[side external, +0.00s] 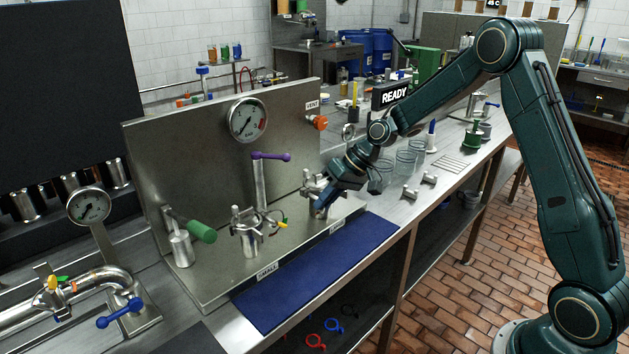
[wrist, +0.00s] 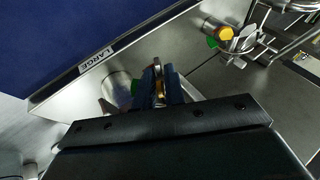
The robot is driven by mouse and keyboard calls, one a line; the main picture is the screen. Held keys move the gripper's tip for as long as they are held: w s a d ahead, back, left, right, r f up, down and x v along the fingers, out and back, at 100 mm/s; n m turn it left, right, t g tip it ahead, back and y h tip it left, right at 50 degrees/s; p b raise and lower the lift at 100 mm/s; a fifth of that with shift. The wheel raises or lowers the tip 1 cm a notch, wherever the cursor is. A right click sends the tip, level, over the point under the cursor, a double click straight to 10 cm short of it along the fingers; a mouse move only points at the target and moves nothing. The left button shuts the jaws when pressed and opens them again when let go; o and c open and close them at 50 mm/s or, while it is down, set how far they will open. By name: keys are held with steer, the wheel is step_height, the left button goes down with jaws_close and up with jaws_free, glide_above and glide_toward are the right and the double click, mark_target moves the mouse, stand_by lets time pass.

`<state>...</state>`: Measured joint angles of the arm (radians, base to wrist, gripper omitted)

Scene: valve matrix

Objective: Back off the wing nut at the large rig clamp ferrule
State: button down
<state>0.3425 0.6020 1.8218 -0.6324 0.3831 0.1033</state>
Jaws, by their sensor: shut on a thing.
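My gripper (side external: 322,204) is at the large rig clamp ferrule, the right one of the two posts on the steel rig. In the wrist view, its blue fingers (wrist: 157,90) are shut on the wing nut (wrist: 160,91), of which a yellowish part shows between them. A bit of green shows just left of the fingers. The large ferrule (wrist: 116,88) is a steel cylinder beside the fingers, partly covered by them. In the side view my gripper hides most of this clamp and the nut. The nut's turn angle cannot be told.
The small rig clamp (side external: 247,232), with a yellow and green wing nut (side external: 282,223), stands to the left. A purple-handled lever (side external: 270,157) rises between the clamps. The back panel (side external: 190,155) is close behind. A blue mat (side external: 320,275) lies clear in front.

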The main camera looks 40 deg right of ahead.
steer(key=shift+h, duration=0.3)
steer(key=shift+a+r+n+h, duration=0.15)
steer(key=shift+n+h, duration=0.25)
steer(key=shift+h, duration=0.7)
steer(key=shift+a+h, duration=0.1)
steer(key=shift+h, duration=0.9)
steer(key=c, duration=1.6)
jaws_free()
steer(key=shift+v, duration=6.85)
